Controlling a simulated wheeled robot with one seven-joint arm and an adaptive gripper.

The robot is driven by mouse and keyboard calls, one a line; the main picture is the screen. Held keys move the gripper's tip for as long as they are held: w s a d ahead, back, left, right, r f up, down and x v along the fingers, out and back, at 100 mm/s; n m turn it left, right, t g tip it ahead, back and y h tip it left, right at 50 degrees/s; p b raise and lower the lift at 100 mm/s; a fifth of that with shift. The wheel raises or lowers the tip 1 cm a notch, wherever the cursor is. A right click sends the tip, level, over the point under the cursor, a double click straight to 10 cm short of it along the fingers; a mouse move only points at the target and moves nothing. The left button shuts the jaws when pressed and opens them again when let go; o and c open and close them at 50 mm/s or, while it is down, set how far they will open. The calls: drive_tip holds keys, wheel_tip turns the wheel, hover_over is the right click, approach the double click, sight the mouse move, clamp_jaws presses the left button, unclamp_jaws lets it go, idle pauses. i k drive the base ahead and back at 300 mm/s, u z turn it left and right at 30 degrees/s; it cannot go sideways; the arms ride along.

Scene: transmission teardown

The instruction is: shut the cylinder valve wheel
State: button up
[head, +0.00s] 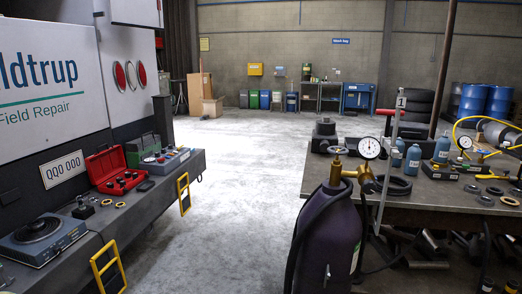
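A dark purple gas cylinder (332,238) stands upright at the front, right of centre, beside the near end of the workbench. A brass valve (335,172) sits on its top, with a small brass-coloured valve wheel (338,151) above it. From this view I cannot tell how far the wheel is turned. A round white pressure gauge (370,147) is mounted on the brass fitting to the right. A dark hose hangs down the cylinder's left side. My gripper is not in view.
The workbench (425,205) at right carries bottles, rings, gauges and a yellow hose (462,125). A grey upright post (392,150) stands close to the cylinder's right. At left, a truck ledge holds a red toolbox (115,170). The concrete floor (235,195) between is clear.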

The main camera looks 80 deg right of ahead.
sight(337, 151)
drive_tip(key=i, duration=1)
drive_tip(key=z, duration=2.8)
